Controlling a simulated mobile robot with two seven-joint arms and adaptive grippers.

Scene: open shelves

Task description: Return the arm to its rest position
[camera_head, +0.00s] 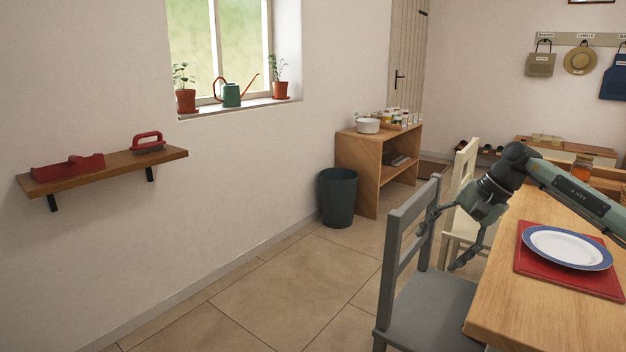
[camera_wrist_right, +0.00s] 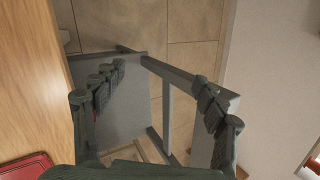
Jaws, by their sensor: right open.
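My right arm (camera_head: 580,197) comes in from the right of the head view, above the wooden table. My right gripper (camera_head: 447,238) hangs at its end, pointing down, over the grey chair beside the table. Its two fingers are spread apart with nothing between them. In the right wrist view the gripper (camera_wrist_right: 158,78) is also open and empty, with the grey chair (camera_wrist_right: 118,128) and floor tiles below. From these views I cannot tell whether a finger touches the chair. My left gripper is not in view.
The wooden table (camera_head: 535,316) bears a blue-rimmed plate (camera_head: 567,246) on a red mat (camera_head: 526,264). The grey chair (camera_head: 430,308) and a cream chair (camera_head: 462,225) stand along its edge. A bin (camera_head: 338,198) and wooden shelf unit (camera_head: 362,172) stand farther back. The floor at left is clear.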

